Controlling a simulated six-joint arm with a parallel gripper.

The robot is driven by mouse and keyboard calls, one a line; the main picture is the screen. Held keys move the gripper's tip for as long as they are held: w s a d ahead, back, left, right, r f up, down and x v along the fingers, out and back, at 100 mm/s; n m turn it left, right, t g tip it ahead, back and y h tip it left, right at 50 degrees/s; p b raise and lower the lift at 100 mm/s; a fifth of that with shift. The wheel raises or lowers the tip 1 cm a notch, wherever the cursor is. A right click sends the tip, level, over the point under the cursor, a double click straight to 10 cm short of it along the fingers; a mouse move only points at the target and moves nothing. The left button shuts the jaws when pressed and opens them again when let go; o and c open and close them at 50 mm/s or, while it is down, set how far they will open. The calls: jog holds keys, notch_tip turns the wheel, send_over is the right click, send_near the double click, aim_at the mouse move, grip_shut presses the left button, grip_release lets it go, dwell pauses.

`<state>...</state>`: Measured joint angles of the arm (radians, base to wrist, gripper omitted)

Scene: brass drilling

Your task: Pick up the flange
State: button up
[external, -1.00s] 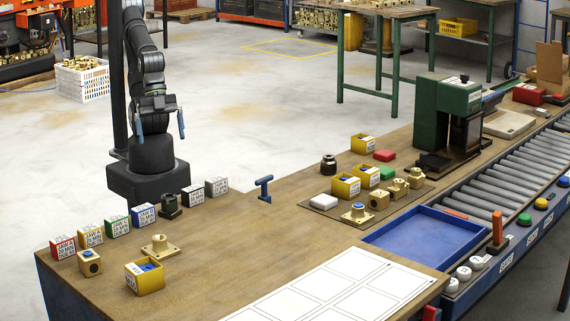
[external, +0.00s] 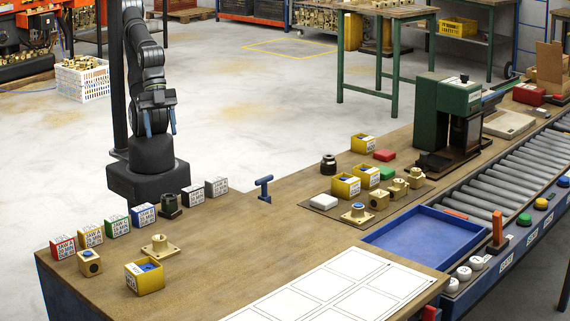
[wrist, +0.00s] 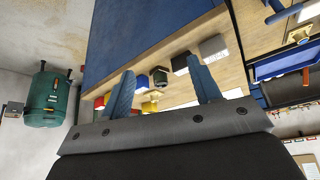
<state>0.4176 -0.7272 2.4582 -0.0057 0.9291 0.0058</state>
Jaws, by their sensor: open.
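A brass flange (external: 160,246) with a square base and raised round hub lies on the wooden bench, front left. A second square brass flange-like part (external: 358,214) with a blue centre lies further right. My gripper (external: 160,122) is open and empty, high above the floor beyond the bench's back edge, well away from the flange. Its two blue fingers also show in the wrist view (wrist: 160,66), apart with nothing between them. The flange cannot be picked out surely in the wrist view.
A yellow bin (external: 145,277) and a brass block (external: 90,263) stand near the flange. A blue T-shaped post (external: 264,188) stands to the right.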

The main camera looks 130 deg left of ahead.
notch_tip(320, 180, up, 11)
jog(key=w+d+r+m, duration=0.25)
jog(key=w+d, duration=0.35)
jog(key=w, duration=0.3)
jog(key=m+g, duration=0.2)
send_over(159, 237)
jog(key=s+a, duration=0.2)
jog(key=shift+h, duration=0.4)
notch_tip(159, 237, down, 19)
jog(key=shift+s+a+f, duration=0.1)
jog(key=shift+s+a, duration=0.05)
jog(key=shift+w+x, duration=0.2)
jog(key=shift+x, duration=2.7)
jog(key=c, duration=1.2)
grip_shut()
